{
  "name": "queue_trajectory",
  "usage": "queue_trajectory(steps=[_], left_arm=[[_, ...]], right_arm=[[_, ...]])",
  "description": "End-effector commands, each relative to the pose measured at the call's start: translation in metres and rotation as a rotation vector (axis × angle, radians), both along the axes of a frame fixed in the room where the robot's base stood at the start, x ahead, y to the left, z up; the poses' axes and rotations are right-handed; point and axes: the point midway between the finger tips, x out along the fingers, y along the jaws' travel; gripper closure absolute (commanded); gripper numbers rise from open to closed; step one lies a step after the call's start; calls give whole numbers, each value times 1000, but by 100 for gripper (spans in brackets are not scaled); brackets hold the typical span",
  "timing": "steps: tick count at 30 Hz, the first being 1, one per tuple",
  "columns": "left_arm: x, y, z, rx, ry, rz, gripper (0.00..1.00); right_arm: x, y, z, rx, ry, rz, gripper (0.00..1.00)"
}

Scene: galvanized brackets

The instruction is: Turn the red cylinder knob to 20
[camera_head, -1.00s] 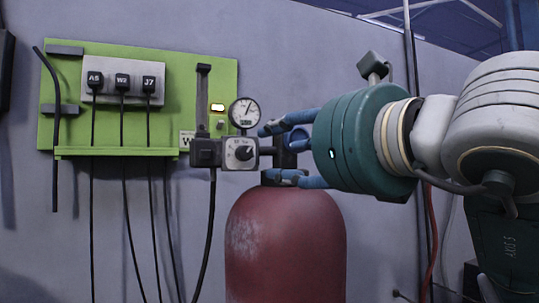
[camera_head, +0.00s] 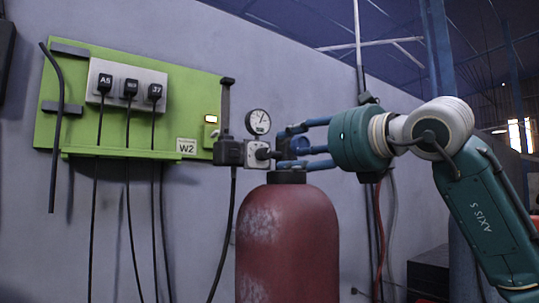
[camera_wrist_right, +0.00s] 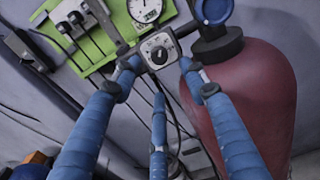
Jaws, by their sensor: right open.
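The red cylinder (camera_head: 288,240) stands upright before the wall; it also shows in the right wrist view (camera_wrist_right: 255,85). Left of its valve is a pale square dial plate with a dark knob (camera_head: 263,154), seen nearly side-on. The right wrist view shows this knob (camera_wrist_right: 158,54) face-on; I cannot read its setting. My right gripper (camera_head: 285,147) is open, coming from the right, its blue fingers pointing at the plate. In the right wrist view its fingers (camera_wrist_right: 158,80) are spread left, right and below the knob. I cannot tell whether they touch anything. My left gripper is not seen.
A round gauge (camera_head: 258,121) sits above the knob. A blue handwheel (camera_wrist_right: 213,10) tops the cylinder valve, close to the right finger. A green wall panel (camera_head: 200,110) with plugged cables and a W2 label is at left. A black hose (camera_head: 231,215) hangs below the dial.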

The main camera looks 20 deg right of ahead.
Motion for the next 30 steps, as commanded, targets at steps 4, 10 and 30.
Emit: queue_trajectory(steps=[4, 10, 30], left_arm=[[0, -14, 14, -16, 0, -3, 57], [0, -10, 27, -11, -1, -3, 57], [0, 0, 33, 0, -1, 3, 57]], right_arm=[[28, 11, 2, -1, 5, 2, 57], [61, 23, 2, 0, 4, 1, 57], [83, 31, 0, -1, 1, 0, 83]])
